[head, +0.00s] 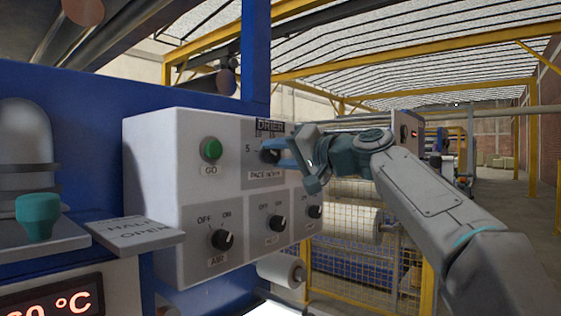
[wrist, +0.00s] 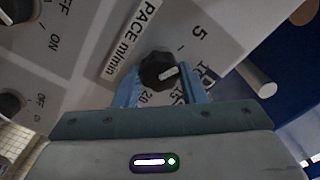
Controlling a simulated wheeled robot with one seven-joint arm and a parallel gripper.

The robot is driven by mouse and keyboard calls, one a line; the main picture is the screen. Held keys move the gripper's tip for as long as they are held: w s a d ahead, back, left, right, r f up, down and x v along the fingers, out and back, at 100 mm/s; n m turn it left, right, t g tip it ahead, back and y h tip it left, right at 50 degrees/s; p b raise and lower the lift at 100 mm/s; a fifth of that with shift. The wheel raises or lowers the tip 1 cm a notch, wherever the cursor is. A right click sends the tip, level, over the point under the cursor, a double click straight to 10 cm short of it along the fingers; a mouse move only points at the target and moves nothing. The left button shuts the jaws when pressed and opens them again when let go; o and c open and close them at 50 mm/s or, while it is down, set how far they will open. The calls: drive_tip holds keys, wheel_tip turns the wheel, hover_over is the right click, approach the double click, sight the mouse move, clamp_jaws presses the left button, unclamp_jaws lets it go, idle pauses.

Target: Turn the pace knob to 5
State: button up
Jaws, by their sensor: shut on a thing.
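The pace knob (head: 270,156) is a dark round knob on the front of the grey-white control box, above a "PACE m/min" label. In the wrist view the knob (wrist: 155,68) sits between the two blue fingers of my gripper (wrist: 161,88), which is shut on it. The 5 (wrist: 198,32) is printed farther round the scale. In the head view my gripper (head: 288,156) reaches the knob from the right and hides part of it.
A green GO button (head: 211,149) is left of the knob. The AIR knob (head: 222,239) and two more OFF/ON knobs sit below. A teal-topped lever (head: 38,213) stands at the left. A yellow mesh fence (head: 365,265) lies behind my arm.

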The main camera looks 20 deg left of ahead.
drive_tip(key=shift+a+f+n, duration=0.1)
drive_tip(key=shift+f+n, duration=0.05)
drive_tip(key=shift+n, duration=0.65)
drive_tip(key=shift+b, duration=0.3)
drive_tip(key=o, duration=1)
drive_tip(key=shift+s, duration=0.1)
drive_tip(key=shift+s+d, duration=0.1)
drive_tip(key=shift+d, duration=0.4)
drive_tip(key=b+v, duration=0.3)
drive_tip(key=v, duration=1)
drive_tip(key=shift+b, duration=0.35)
